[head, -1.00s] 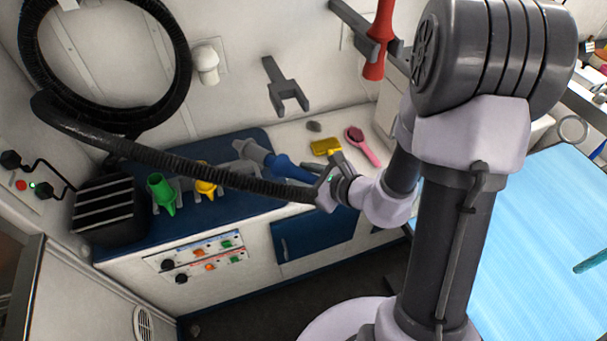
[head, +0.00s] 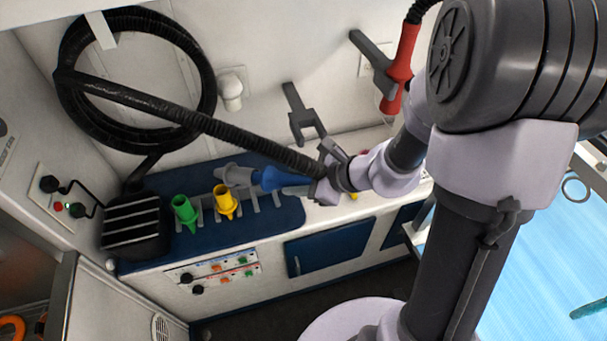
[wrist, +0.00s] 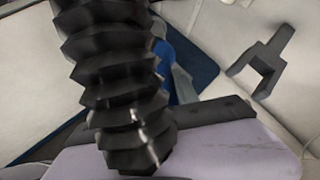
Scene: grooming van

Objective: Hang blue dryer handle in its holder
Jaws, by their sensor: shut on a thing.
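The blue dryer handle (head: 282,179) has a grey nozzle that points left, and a black ribbed hose runs from it to the wall coil. My gripper (head: 325,181) is shut on the blue dryer handle and holds it above the counter. An empty grey forked holder (head: 303,118) is on the back wall, above and slightly left of my gripper. In the wrist view the holder (wrist: 264,70) is at the upper right, apart from the handle. There the ribbed hose covers most of the blue handle (wrist: 168,62).
The black hose (head: 200,122) stretches across the counter from the wall coil. A green nozzle (head: 184,210) and a yellow nozzle (head: 225,200) stand on the blue mat (head: 285,212). A red dryer (head: 402,60) hangs in another holder at right. A blue grooming table (head: 540,250) is at right.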

